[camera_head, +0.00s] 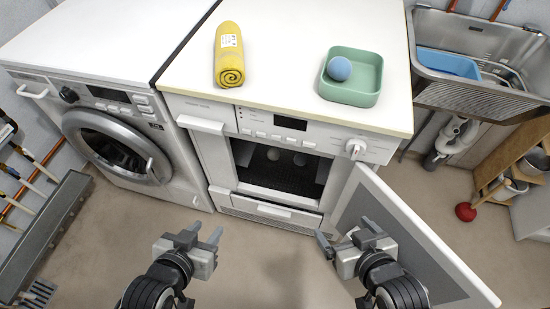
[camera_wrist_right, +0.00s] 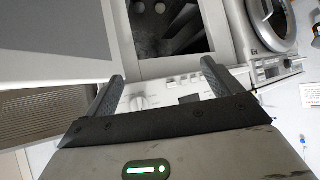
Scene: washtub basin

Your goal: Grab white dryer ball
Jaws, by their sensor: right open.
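Two pale, whitish balls lie inside the open dryer (camera_head: 222,165), in its dark opening: a left ball (camera_head: 273,154) and a right ball (camera_head: 300,159). In the right wrist view, two small pale round shapes show at the top edge inside the opening, partly cut off. My right gripper (camera_head: 345,232) is open and empty, in front of the dryer near its open door. Its two fingers also show in the right wrist view (camera_wrist_right: 162,75), spread with nothing between them. My left gripper (camera_head: 206,232) has its fingers apart and empty, in front of the dryer's lower left.
The open dryer door (camera_head: 415,240) swings out to the right, close to my right gripper. A washing machine (camera_head: 60,90) stands left. On top are a rolled yellow towel (camera_head: 229,55) and a green tray (camera_head: 367,92) with a blue ball (camera_head: 339,68). A sink (camera_head: 480,95) stands right.

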